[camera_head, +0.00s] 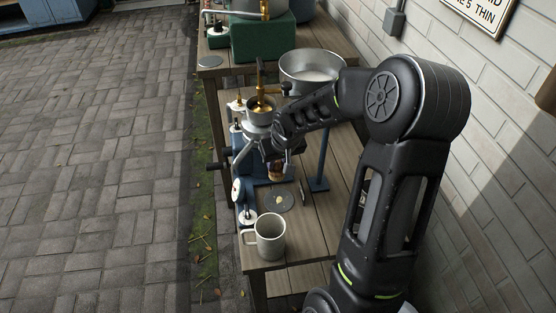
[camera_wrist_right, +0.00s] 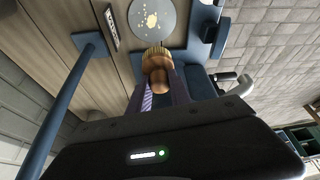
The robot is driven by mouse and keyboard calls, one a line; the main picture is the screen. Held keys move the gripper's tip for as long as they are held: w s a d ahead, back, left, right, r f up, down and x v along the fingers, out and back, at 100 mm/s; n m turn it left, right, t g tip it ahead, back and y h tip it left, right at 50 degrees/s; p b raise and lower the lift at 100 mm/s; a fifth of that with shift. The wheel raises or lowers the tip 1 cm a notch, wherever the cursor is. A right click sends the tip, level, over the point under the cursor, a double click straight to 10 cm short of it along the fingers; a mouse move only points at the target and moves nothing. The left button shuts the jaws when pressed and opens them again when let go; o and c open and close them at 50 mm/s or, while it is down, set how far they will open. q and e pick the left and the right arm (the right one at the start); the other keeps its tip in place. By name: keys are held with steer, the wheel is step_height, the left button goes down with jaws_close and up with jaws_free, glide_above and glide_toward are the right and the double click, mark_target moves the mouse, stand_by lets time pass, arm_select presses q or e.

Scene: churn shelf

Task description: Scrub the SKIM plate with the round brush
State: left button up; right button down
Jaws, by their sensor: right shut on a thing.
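The round brush (camera_wrist_right: 157,60) has a wooden body and pale bristles. My right gripper (camera_wrist_right: 160,88) is shut on it, bristles toward the bench. The brush also shows in the head view (camera_head: 276,173), partly hidden by the gripper (camera_head: 277,160). A grey round plate with cream-coloured spots (camera_head: 277,202) lies on the bench in front of the brush. It shows in the wrist view (camera_wrist_right: 153,17), just beyond the bristles, with a gap in the picture. A small dark label (camera_wrist_right: 111,27) lies beside it; I cannot read it surely. My left gripper is not in view.
A metal mug (camera_head: 269,238) stands at the bench's near end. The blue separator stand with its metal bowl (camera_head: 258,114) is left of my gripper, close by. A blue post (camera_head: 321,165) stands to the right. A wide metal pan (camera_head: 311,68) and another grey disc (camera_head: 210,62) are farther back.

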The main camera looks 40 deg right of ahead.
mark_target(278, 172)
steer(key=shift+f, duration=0.15)
steer(key=shift+f+b, duration=2.25)
steer(key=shift+f, duration=0.65)
steer(key=shift+f+b, duration=1.05)
steer(key=shift+s+a, duration=0.1)
steer(key=shift+s+a+b, duration=0.45)
steer(key=shift+s+b, duration=0.25)
steer(key=shift+s, duration=0.15)
steer(key=shift+s+a+r, duration=0.2)
steer(key=shift+s+a, duration=0.1)
steer(key=shift+s, duration=0.2)
steer(key=shift+s+f+b, duration=0.1)
steer(key=shift+b, duration=0.2)
